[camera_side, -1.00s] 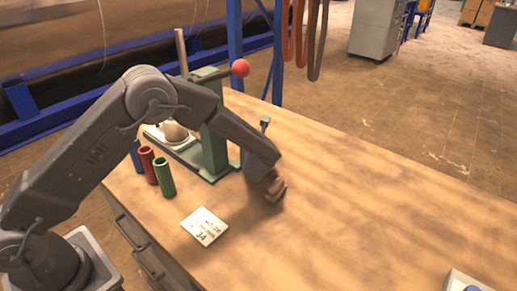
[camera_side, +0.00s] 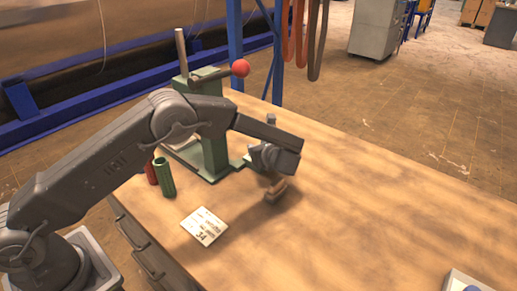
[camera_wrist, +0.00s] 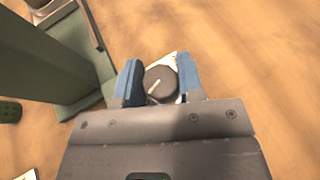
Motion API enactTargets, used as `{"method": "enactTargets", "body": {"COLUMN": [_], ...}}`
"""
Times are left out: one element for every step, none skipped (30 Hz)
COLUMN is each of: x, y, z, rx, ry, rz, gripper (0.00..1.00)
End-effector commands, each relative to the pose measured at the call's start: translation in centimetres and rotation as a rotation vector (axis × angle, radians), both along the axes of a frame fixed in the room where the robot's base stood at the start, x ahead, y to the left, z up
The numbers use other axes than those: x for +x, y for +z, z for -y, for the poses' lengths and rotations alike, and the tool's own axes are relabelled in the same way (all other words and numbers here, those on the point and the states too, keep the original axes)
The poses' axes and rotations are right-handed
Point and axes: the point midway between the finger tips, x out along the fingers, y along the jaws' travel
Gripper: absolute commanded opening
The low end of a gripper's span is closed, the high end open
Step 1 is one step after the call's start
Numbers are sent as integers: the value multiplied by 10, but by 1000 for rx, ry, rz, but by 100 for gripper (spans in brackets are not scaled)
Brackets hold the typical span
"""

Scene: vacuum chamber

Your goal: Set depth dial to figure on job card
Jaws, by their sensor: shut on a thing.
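The press lever has a red ball (camera_side: 240,68). A pale tray (camera_side: 464,281) is at the bottom right. The wooden bench (camera_side: 370,210) between is clear.

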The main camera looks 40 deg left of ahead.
Motion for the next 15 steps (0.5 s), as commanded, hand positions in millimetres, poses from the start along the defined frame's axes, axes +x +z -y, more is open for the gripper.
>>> {"method": "enactTargets", "body": {"x": [1, 1, 1, 1, 1, 1, 1, 1, 0, 1, 0, 0, 0, 0, 0], "y": [-1, -1, -1, -1, -1, -1, -1, -1, -1, -1, -1, -1, -1, -1, -1], "z": [0, 0, 0, 0, 0, 0, 0, 0, 0, 0, 0, 0, 0, 0, 0], "rx": [0, 0, -1, -1, 0, -1, 0, 0, 0, 0, -1, 0, 1, 0, 0], "ry": [45, 73, 111, 140, 169, 207, 235, 261, 291, 312, 332, 357, 374, 390, 411], "rz": [1, 1, 1, 1, 0, 0, 1, 1, 0, 0, -1, 0, 0, 0, 0], "gripper": [11, 11, 11, 11, 11, 11, 11, 11, 11, 11, 11, 11, 11, 11, 11]}}
